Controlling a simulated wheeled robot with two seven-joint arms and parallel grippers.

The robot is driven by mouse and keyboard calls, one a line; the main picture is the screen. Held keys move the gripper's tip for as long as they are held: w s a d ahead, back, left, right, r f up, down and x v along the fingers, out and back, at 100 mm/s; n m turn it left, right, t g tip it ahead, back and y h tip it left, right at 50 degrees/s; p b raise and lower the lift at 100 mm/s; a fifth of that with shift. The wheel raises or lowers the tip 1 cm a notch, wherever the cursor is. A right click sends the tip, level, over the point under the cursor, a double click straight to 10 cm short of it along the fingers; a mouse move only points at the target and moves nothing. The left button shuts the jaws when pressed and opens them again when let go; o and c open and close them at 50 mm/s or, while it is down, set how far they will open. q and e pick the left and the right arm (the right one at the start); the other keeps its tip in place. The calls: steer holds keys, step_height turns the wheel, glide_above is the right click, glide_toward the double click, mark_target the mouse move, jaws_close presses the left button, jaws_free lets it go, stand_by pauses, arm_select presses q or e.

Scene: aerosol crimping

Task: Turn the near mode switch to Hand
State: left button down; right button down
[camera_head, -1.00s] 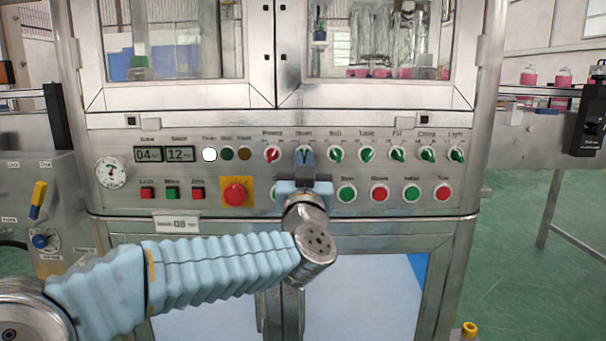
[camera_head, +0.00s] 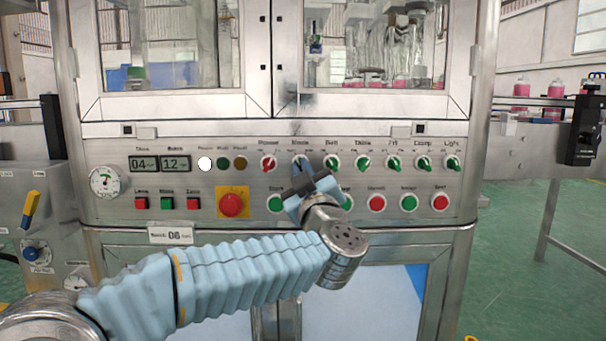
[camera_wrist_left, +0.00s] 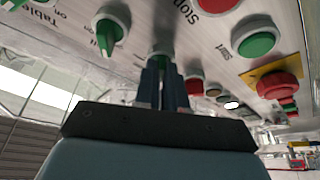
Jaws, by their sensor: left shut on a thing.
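The mode switch (camera_head: 299,160) is the second knob from the left in the upper row of the steel panel, right of the red power knob. My left gripper (camera_head: 301,172) is shut on its handle, and its fingers hide most of the knob. The gripper is rolled, with its body tilted down to the right. In the left wrist view the two dark fingers (camera_wrist_left: 160,68) close on the switch, of which only a little green shows between them. The handle's exact angle and its position labels cannot be read.
Green knobs, the nearest being the belt knob (camera_head: 332,162), continue to the right. Push buttons sit just below, some behind my gripper. A red emergency button (camera_head: 231,205) on a yellow plate is to the lower left. Glass doors (camera_head: 375,45) are above.

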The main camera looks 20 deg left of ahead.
stand_by(0.3)
arm_select(q)
steer(key=c, duration=1.2)
jaws_free()
steer(key=v, duration=1.4)
